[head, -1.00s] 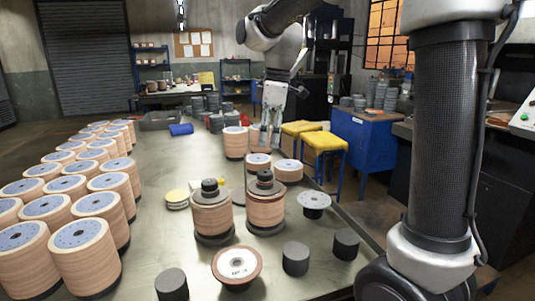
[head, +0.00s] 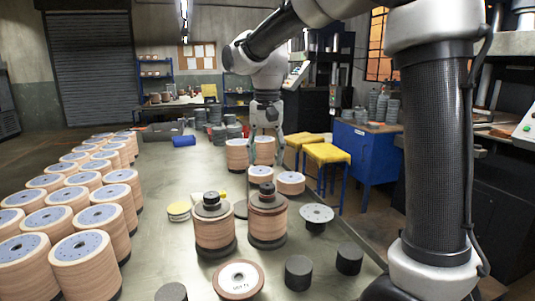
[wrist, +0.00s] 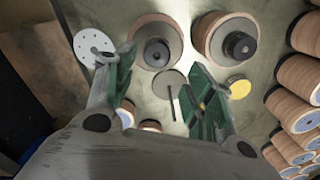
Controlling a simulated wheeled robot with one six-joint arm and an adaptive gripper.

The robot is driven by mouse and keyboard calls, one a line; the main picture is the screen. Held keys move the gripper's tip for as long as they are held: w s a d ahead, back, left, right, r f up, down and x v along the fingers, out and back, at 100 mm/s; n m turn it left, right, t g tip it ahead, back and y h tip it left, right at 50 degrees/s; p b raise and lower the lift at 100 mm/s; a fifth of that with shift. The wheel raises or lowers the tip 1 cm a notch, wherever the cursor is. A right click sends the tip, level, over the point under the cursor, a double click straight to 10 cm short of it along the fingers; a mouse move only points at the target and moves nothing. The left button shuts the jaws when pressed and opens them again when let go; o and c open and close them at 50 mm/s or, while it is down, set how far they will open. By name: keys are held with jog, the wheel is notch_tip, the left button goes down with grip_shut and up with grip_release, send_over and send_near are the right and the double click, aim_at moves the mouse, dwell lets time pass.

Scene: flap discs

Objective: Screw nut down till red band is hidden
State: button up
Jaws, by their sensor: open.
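Two tan flap-disc stacks stand side by side mid-table, the left stack (head: 215,232) and the right stack (head: 267,226). Each has a dark top piece: the left nut (head: 212,199) and the right nut (head: 266,189). In the wrist view, facing back, the right stack's nut (wrist: 157,53) is at upper left and the left stack's nut (wrist: 240,45) at upper right. I cannot clearly make out a red band. My gripper (head: 265,158) points down behind the stacks, apart from both nuts. Its green-padded fingers (wrist: 160,65) are spread and empty.
A grey disc with a thin rod (wrist: 168,84) lies between the fingers in the wrist view. A holed metal disc (head: 317,213), black cylinders (head: 298,272) and a labelled disc (head: 239,277) lie near the stacks. Many finished stacks (head: 85,262) fill the left side.

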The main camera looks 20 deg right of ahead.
aim_at(267, 187)
jog(key=shift+w+d+f+m, duration=0.1)
jog(key=shift+f+m, duration=1.4)
jog(key=shift+m, duration=0.7)
jog(key=shift+d+f+m, duration=0.1)
jog(key=shift+f+m, duration=1.45)
jog(key=shift+m, duration=0.65)
jog(key=shift+w+f+m, duration=0.1)
jog(key=shift+f+m, duration=1.4)
jog(key=shift+m, duration=0.7)
